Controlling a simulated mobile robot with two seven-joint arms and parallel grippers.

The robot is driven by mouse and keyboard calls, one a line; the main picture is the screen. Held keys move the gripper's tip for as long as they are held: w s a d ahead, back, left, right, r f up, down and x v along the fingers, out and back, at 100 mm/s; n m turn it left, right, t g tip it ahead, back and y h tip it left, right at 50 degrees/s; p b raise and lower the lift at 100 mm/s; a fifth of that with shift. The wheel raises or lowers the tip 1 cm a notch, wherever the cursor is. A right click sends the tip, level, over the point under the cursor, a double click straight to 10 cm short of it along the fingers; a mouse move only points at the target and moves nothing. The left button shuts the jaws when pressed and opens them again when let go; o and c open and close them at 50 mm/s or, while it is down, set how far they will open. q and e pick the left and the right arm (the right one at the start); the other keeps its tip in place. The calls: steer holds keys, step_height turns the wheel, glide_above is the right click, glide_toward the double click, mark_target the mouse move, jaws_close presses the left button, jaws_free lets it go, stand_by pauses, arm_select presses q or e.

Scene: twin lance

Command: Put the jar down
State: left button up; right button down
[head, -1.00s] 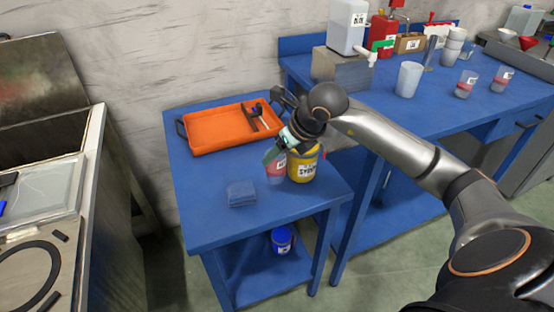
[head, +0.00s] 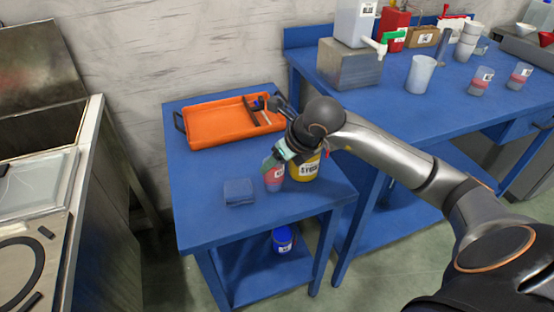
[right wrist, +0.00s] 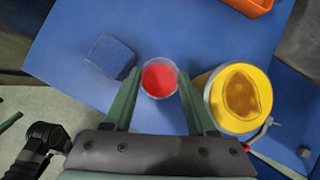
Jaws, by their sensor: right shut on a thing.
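The jar (head: 274,177) is a small clear cup with red contents and a white label. My right gripper (head: 272,160) is shut on it from above, and the jar looks upright. In the right wrist view the jar (right wrist: 159,79) sits between the two green fingertips (right wrist: 155,82). It is at or just above the blue table (head: 205,222); I cannot tell if its base touches. My left gripper is not in view.
A yellow tin (head: 306,168) stands close to the right of the jar. A dark blue sponge-like block (head: 239,192) lies to the left. An orange tray (head: 215,125) is behind. The table's front left is clear.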

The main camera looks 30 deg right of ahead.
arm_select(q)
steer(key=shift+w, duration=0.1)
arm_select(e)
steer(key=shift+f, duration=0.15)
steer(key=c, duration=0.7)
jaws_free()
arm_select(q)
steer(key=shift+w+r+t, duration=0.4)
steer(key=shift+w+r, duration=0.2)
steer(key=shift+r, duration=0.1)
arm_select(e)
steer(key=shift+o, duration=1)
steer(key=shift+r, duration=0.25)
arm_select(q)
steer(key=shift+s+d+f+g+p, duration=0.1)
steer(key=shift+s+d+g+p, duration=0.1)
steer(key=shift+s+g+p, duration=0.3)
arm_select(e)
steer(key=v, duration=1.1)
steer(key=shift+s+r, duration=0.15)
steer(key=shift+r, duration=0.2)
